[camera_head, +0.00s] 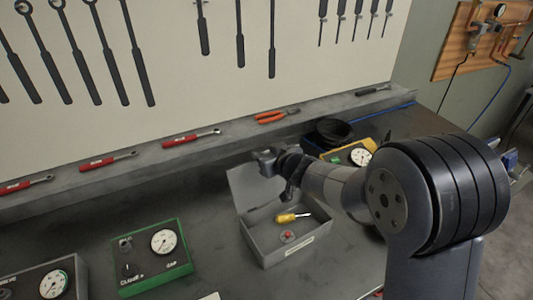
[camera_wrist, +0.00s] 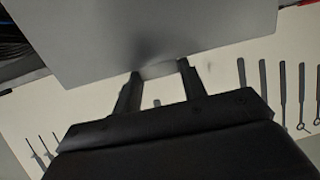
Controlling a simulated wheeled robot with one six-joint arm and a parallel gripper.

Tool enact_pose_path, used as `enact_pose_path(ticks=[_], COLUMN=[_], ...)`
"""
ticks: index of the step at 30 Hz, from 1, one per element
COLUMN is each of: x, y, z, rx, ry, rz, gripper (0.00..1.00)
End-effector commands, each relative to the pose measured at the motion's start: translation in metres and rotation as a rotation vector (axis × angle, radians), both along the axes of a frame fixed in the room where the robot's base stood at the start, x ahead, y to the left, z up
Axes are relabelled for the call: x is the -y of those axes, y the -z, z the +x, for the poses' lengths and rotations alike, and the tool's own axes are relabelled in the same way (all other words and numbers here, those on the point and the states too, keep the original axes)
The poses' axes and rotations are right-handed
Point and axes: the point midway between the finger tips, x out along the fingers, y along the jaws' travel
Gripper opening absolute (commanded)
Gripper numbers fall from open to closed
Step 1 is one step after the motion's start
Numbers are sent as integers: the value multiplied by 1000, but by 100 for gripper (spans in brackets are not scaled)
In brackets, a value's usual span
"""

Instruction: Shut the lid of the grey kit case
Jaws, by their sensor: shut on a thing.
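The grey kit case (camera_head: 289,249) sits on the dark bench with its lid (camera_head: 252,187) standing up at the back. Inside it lie a yellow-handled screwdriver (camera_head: 287,218) and a small red-topped item (camera_head: 288,236). My gripper (camera_head: 268,160) is at the upper right edge of the lid. In the wrist view the lid (camera_wrist: 150,35) fills the top as a flat grey panel, and the fingers of my gripper (camera_wrist: 160,72) meet its edge. My gripper is shut on the lid. The fingertips are partly hidden in both views.
A green gauge box (camera_head: 155,258) and a grey gauge box (camera_head: 45,283) stand to the left of the case. A yellow gauge unit (camera_head: 350,155) and a black coil (camera_head: 333,131) are behind right. A ledge (camera_head: 150,163) with red-handled wrenches and orange pliers (camera_head: 276,116) runs behind.

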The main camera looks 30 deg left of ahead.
Motion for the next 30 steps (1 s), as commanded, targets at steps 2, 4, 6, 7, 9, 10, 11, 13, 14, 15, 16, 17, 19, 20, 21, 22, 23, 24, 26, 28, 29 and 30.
enact_pose_path(ticks=[2, 4, 6, 7, 9, 10, 11, 13, 14, 15, 16, 17, 19, 20, 21, 22, 23, 24, 26, 28, 29, 30], x=[0, 0, 0, 0, 0, 0, 0, 0, 0, 1, 1, 1, 2, 3, 4, 5, 6, 7, 9, 12, 13, 15], y=[0, 0, 0, 0, 0, 0, 0, 0, 1, 1, 1, 1, 3, 3, 4, 4, 4, 4, 5, 5, 5, 6], z=[0, 0, 0, 0, 0, 0, 0, 0, 0, 0, -1, -1, -1, -2, -2, -3, -3, -4, -6, -8, -9, -10], rx=[0, 0, 0, 0, 0, 0, 0, 1, 2, 4, 6, 8, 13, 17, 22, 27, 33, 42, 54, 71, 80, 89], ry=[0, 0, 0, 0, 0, 0, 0, 0, 0, 0, 0, 0, 0, 0, 1, 1, 1, 1, 1, 1, 1, 1], rz=[0, 0, 0, 0, 0, 0, 0, 2, 2, 6, 8, 12, 21, 26, 33, 41, 49, 60, 79, 104, 115, 130], gripper=[18, 13, 7, 5, 0, 0, 0, 0, 0, 0, 0, 0, 0, 0, 0, 0, 0, 0, 0, 0, 0, 0])
